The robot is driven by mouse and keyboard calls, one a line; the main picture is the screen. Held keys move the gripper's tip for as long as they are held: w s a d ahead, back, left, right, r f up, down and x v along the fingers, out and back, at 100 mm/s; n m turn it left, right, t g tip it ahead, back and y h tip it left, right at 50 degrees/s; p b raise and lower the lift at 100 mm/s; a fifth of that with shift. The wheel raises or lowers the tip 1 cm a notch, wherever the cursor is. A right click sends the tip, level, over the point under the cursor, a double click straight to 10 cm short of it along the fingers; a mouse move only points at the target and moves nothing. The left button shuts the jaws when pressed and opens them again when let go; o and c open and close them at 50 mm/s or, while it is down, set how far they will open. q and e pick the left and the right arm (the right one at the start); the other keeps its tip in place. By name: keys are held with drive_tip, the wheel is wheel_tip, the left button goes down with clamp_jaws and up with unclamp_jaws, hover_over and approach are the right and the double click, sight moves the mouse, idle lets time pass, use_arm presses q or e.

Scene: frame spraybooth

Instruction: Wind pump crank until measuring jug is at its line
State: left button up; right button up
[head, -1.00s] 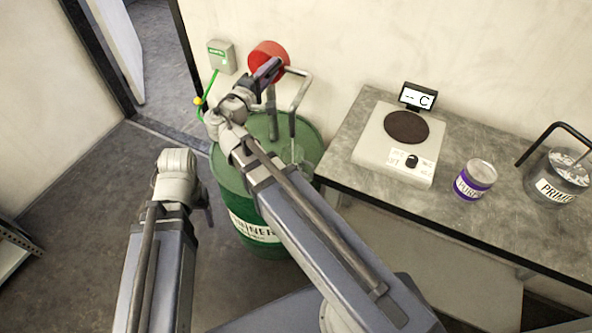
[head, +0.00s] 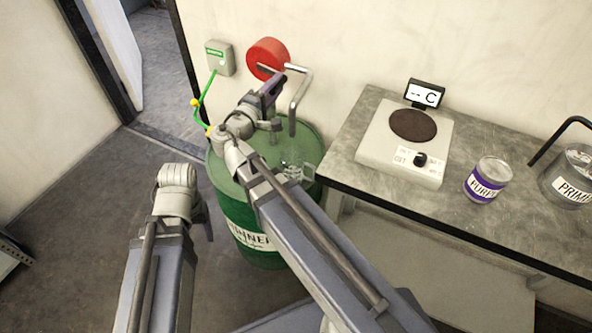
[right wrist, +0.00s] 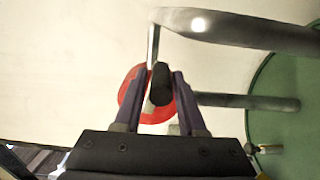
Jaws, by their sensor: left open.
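The pump's round red body (head: 267,56) stands above the green drum (head: 250,215), with a bent grey spout (head: 300,92) at its right. My right gripper (head: 273,88) is in front of the pump. In the right wrist view its fingers (right wrist: 160,78) close around the black crank handle (right wrist: 161,86), with the red body behind. The clear measuring jug (head: 293,172) sits on the drum top under the spout, partly behind my right arm. Its line and level are too small to read. My left gripper (head: 208,220) hangs left of the drum, open and empty, mostly hidden by its wrist.
A bench (head: 375,200) stands right of the drum. It bears a hotplate (head: 378,155) with a display (head: 424,93), a purple-labelled can (head: 488,180) and a primer can (head: 570,178). A green wire runs from a wall box (head: 220,58) to the drum.

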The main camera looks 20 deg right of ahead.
drive_tip(key=shift+o, duration=0.6)
drive_tip(key=shift+f, duration=0.2)
clamp_jaws()
drive_tip(key=shift+b, duration=0.3)
